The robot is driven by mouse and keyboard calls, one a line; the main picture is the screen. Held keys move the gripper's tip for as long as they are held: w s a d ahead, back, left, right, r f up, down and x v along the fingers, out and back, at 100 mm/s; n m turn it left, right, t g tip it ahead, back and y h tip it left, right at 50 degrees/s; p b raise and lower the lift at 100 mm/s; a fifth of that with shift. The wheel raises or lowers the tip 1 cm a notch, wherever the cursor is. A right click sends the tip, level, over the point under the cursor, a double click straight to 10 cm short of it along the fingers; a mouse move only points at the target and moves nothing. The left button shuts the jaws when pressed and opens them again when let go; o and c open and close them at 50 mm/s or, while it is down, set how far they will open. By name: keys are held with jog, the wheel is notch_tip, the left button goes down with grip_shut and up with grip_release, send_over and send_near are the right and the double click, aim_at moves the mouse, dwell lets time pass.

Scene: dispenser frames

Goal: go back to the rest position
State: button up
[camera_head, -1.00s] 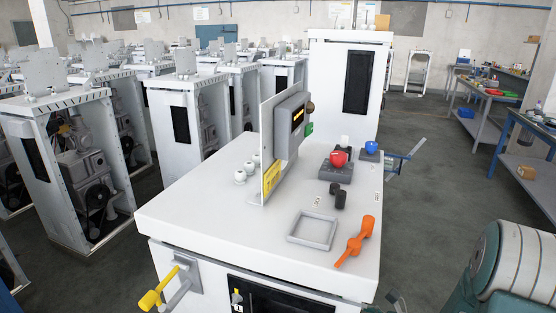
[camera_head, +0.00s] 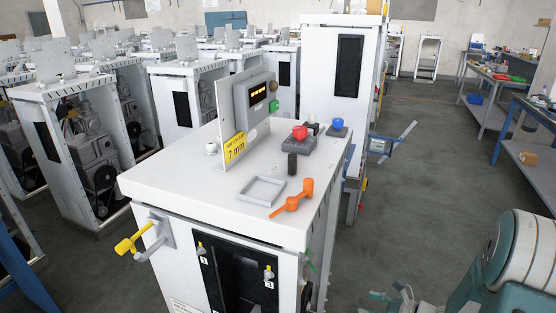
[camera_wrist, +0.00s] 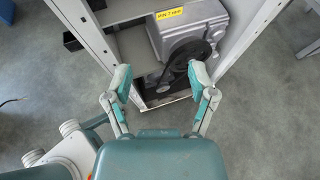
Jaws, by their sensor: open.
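My gripper (camera_wrist: 158,82) is open and empty in the wrist view, its two teal-padded fingers spread apart. Beyond them is the open lower part of a white dispenser frame (camera_wrist: 97,12), with a grey motor unit (camera_wrist: 185,20) and a black pulley inside. I cannot tell the exact gap between the fingers and the frame. In the head view my arm shows at the lower right, and part of my gripper (camera_head: 402,300) shows low at the bottom edge, right of the nearest dispenser frame (camera_head: 165,190) and apart from it.
The near frame's top bears a display panel (camera_head: 258,92), red button (camera_head: 299,132), blue button (camera_head: 337,123), orange handle (camera_head: 292,198) and grey square rim (camera_head: 262,190). A yellow lever (camera_head: 132,242) sticks out at its front left. Floor is clear at right, before workbenches (camera_head: 515,125).

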jog(key=s+a+r+n+g+h, duration=0.4)
jog(key=s+a+r+n+g, duration=0.3)
jog(key=s+a+r+n, duration=0.65)
jog(key=s+d+r+n+t+h, duration=0.4)
jog(key=s+r+n+h, duration=0.2)
jog(key=r+n, duration=0.4)
jog(key=shift+d+n, duration=0.15)
jog(key=shift+n, duration=1)
jog(key=shift+w+d, duration=0.1)
